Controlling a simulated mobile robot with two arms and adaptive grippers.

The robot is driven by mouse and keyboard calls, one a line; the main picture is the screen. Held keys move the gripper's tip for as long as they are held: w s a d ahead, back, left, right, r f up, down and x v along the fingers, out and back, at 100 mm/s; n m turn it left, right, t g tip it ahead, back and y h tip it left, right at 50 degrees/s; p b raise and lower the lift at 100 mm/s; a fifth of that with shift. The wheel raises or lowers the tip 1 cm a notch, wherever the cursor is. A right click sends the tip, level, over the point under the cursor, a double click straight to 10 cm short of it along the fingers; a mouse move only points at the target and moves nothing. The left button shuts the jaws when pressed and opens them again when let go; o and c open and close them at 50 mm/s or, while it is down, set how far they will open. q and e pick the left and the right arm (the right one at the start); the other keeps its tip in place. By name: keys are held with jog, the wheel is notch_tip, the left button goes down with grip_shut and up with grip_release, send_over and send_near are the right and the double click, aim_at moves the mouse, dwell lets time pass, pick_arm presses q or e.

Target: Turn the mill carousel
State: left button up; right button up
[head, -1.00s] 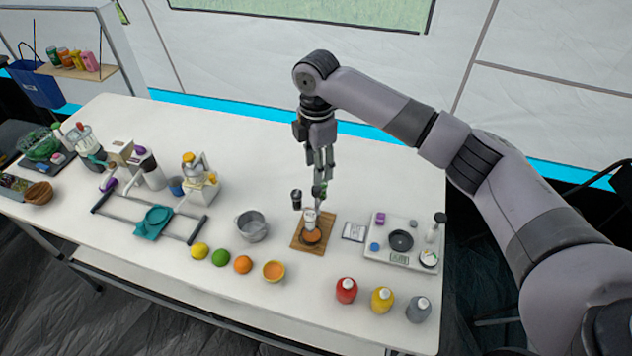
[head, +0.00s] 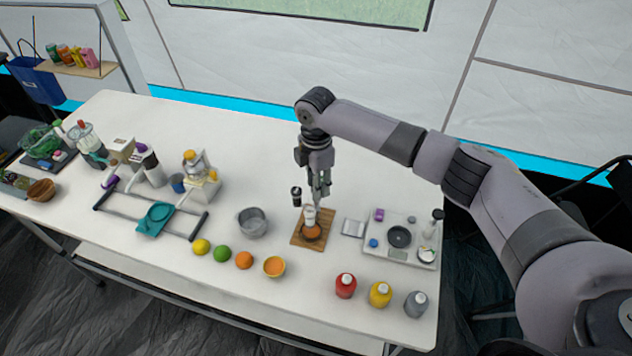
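The mill carousel (head: 311,231) stands on a wooden board (head: 325,230) near the middle of the table. It has an orange-brown round base with a pale mill (head: 309,214) above it. A dark-topped mill (head: 296,192) shows at its upper left. My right gripper (head: 318,196) points down from above, with its fingers right at the top of the carousel, on its right side. The fingers hide part of the carousel. I cannot tell whether they touch it or grip something. My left gripper is not in view.
A grey pot (head: 251,222) stands left of the board. A small grey pad (head: 353,228) and a white tray (head: 420,252) with a black pan lie to the right. The table behind is clear.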

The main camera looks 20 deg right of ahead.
jog(key=shift+c, duration=1.2)
grip_shut()
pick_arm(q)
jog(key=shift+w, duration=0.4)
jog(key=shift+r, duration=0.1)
